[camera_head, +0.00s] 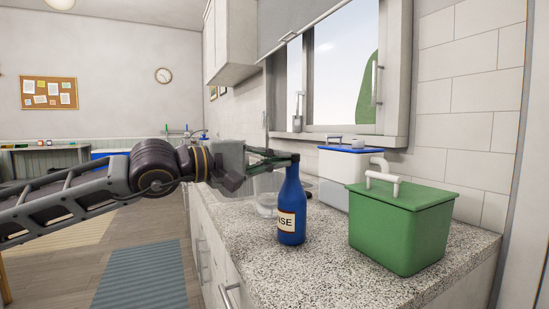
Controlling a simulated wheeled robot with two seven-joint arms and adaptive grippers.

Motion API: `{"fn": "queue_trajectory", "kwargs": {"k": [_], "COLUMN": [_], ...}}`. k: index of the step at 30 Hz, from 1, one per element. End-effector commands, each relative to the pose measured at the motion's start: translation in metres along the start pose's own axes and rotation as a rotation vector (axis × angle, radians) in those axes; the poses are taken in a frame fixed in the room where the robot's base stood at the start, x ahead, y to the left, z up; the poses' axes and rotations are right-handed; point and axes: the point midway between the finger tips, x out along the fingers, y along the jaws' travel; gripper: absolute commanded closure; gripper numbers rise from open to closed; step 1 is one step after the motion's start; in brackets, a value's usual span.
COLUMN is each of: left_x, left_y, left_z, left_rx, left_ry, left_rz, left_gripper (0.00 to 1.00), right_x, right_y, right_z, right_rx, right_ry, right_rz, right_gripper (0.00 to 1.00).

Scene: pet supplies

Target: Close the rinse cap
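A blue rinse bottle (291,212) stands upright near the front edge of the speckled counter. Its label is cream with dark letters ending in "SE". A dark piece (294,158) shows at the top of its neck, and I cannot tell whether the cap is open or closed. My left gripper (277,158) reaches in from the left at the height of the bottle's top. Its dark fingertips are at or just beside the neck. They overlap it in this view, so contact and finger opening are unclear. My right gripper is not in view.
A green lidded box (400,232) with a white handle stands right of the bottle. A white and blue container (343,178) is behind it. A clear glass vessel (265,194) is just left of the bottle. The counter (300,275) in front is clear.

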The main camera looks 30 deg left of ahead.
Motion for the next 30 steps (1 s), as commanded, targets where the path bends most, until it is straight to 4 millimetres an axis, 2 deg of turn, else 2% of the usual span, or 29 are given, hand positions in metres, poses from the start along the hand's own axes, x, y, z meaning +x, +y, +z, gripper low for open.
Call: {"fn": "queue_trajectory", "kwargs": {"k": [18, 24, 30], "left_x": [0.0001, 0.0001, 0.0000], "left_y": [-0.0017, -0.0016, -0.0013], "left_z": [0.0002, 0.0002, 0.0001], "left_rx": [0.000, 0.000, 0.000], "left_ry": [-0.001, -0.001, -0.001], "left_rz": [0.017, 0.017, 0.018], "left_gripper": [1.00, 0.74, 0.74], "right_x": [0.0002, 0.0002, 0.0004], "right_y": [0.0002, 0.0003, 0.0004], "right_z": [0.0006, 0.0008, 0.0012], "right_rx": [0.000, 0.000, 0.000], "right_ry": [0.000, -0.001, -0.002], "right_rz": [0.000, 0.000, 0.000], "right_gripper": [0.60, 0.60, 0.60]}}
